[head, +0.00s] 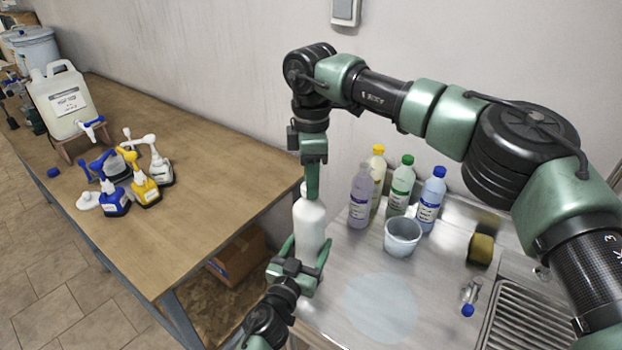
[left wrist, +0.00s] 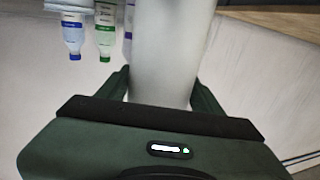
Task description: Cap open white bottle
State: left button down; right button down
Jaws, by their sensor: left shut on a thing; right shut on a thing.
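The white bottle (head: 309,228) stands upright at the left edge of the metal counter in the head view. My left gripper (head: 305,254) is shut around its lower body. In the left wrist view the bottle (left wrist: 168,50) fills the space between the two fingers of that gripper (left wrist: 163,92). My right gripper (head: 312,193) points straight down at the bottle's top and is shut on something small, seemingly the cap. Its fingers hide the cap and most of the bottle's mouth, so I cannot tell whether the cap sits on the neck.
A yellow-brown roll (head: 481,249) and a blue-tipped tap-like piece (head: 469,297) lie right. The wooden table (head: 215,185) at left holds small bottles and a jug (head: 62,103).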

pick_arm(q)
jog(key=shift+f, duration=0.1)
pick_arm(e)
jog(key=c, duration=1)
grip_release()
notch_tip(320, 180, up, 12)
pick_arm(q)
jog(key=shift+c, duration=0.9)
grip_release()
